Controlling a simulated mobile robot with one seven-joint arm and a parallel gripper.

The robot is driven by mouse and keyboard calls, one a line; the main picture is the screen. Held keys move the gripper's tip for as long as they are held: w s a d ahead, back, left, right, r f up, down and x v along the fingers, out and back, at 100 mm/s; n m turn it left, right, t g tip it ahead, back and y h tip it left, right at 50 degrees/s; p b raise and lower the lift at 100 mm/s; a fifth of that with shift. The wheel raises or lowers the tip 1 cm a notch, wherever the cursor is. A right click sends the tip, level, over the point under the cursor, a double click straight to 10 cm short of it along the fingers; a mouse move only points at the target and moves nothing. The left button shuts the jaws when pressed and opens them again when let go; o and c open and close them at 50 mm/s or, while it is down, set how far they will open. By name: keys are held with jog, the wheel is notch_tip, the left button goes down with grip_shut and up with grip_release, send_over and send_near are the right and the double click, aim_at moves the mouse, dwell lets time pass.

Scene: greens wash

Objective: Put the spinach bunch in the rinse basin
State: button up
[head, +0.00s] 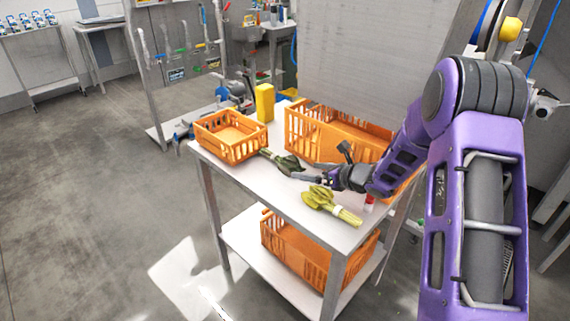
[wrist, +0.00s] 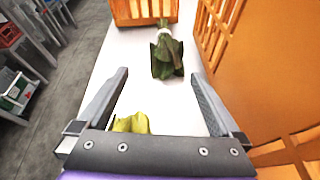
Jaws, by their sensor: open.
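The dark green leafy bunch, which looks like the spinach (head: 287,162), lies on the white table between the two orange crates. In the wrist view the bunch (wrist: 166,58) has a pale band, its leaves toward me and its stems toward the small crate. My gripper (head: 298,173) is open and low over the table, pointing at the bunch. In the wrist view the leaf ends lie about between the fingertips (wrist: 161,76), with nothing gripped. I cannot make out which container is the rinse basin; none in view is clearly a basin.
A yellow-green bunch (head: 322,199) lies beneath or beside my gripper; it shows in the wrist view (wrist: 131,123). A small orange crate (head: 232,150) stands left, a larger one (head: 300,140) along the back. A yellow block (head: 265,103) stands at the far corner. Another crate (head: 300,253) is below.

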aim_at(302, 167)
jog(key=shift+w+d+f+n+y, duration=0.2)
jog(key=shift+w+f+n+y, duration=0.15)
jog(key=shift+f+n, duration=0.35)
jog(key=shift+w+a+r, duration=0.1)
jog(key=shift+w, duration=0.1)
jog(key=x, duration=0.7)
jog(key=shift+w+r, duration=0.1)
jog(key=shift+w, duration=0.15)
jog(key=shift+r, duration=0.1)
jog(key=c, duration=1.5)
